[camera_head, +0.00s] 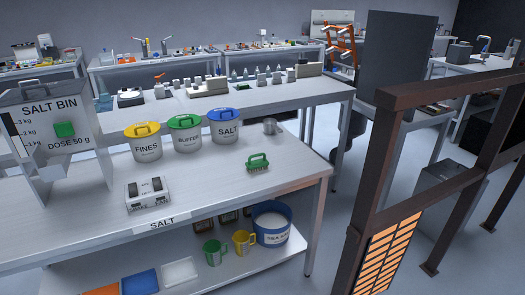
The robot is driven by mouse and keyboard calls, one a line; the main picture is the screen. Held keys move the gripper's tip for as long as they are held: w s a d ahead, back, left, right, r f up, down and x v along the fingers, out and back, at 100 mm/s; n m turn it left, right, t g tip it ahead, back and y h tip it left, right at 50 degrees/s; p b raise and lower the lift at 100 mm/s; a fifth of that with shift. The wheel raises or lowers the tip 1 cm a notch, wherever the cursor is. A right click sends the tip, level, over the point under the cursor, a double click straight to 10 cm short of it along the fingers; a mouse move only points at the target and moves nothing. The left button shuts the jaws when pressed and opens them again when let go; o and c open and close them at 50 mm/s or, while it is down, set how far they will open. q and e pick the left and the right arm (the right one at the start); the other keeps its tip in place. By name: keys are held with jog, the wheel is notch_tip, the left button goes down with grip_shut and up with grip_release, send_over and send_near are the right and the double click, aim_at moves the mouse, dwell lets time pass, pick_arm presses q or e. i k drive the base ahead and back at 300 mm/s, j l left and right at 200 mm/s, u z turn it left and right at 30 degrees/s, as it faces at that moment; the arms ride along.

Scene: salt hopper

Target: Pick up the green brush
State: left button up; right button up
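The green brush (258,163) lies on the white table (226,185) toward its right end. It has a green arched handle on top, and its lower part looks green with darker marks too small to read. Nothing touches it. Neither of my grippers shows in the head view, so I cannot see their state or where they are relative to the brush.
Lidded buckets for fines (147,148), buffer (185,138) and salt (224,132) stand left of the brush. A small metal cup (270,126) sits behind it. A white switch box (148,193) and the salt bin (92,120) are further left. A brown frame (372,190) stands right.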

aim_at(258, 165)
jog(key=i+j, duration=0.15)
jog(key=i, duration=0.35)
jog(key=i+j+z, duration=0.15)
jog(key=i, duration=0.3)
jog(key=i+j, duration=0.15)
jog(key=i, duration=0.35)
